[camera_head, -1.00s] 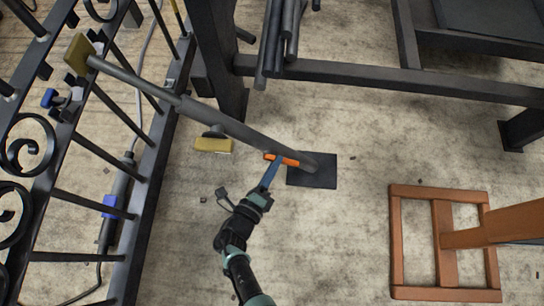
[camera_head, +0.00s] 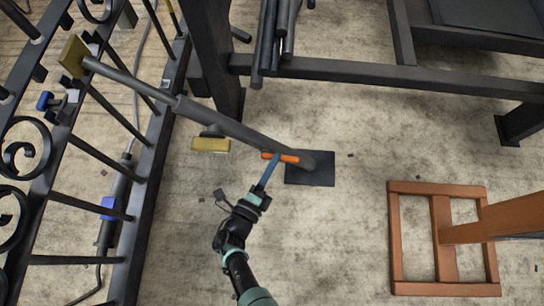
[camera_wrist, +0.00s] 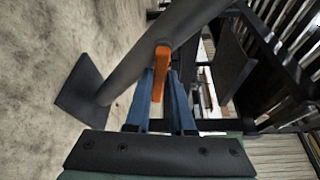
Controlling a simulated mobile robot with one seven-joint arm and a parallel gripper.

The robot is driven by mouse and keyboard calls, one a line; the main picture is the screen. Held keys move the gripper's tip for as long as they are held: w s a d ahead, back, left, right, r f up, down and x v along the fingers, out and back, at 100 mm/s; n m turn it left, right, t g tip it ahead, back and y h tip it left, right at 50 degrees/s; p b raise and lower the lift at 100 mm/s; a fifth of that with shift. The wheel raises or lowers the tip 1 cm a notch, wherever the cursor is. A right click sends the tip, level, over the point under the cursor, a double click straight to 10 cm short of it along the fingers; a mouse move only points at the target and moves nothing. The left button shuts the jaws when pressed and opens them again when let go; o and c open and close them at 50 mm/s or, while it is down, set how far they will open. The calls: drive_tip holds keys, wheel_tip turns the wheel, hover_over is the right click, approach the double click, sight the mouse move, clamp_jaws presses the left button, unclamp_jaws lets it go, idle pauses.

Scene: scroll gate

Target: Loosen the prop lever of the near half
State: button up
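The prop is a long grey tube (camera_head: 228,123) slanting from a yellow pad (camera_head: 75,56) against the gate half (camera_head: 62,135) down to a dark foot plate (camera_head: 312,170) on the floor. Its orange lever (camera_head: 281,156) crosses the tube near the lower end. My gripper (camera_head: 274,161) is at the lever from below. In the wrist view, the lever (camera_wrist: 161,68) stands between the two blue fingertips (camera_wrist: 161,84), which close tightly on its sides. The tube (camera_wrist: 150,48) passes just beyond the fingertips. The far side of the lever is hidden.
A yellow block (camera_head: 211,145) lies beside the tube. Dark bars (camera_head: 276,40) and a black frame (camera_head: 390,77) stand at the back. A brown wooden frame (camera_head: 395,240) is at the right. The floor between my arm and it is clear.

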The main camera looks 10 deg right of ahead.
drive_tip(key=o, duration=0.4)
drive_tip(key=p+v, duration=0.2)
drive_tip(key=v, duration=1.1)
drive_tip(key=shift+p, duration=0.4)
drive_tip(key=shift+r, duration=0.1)
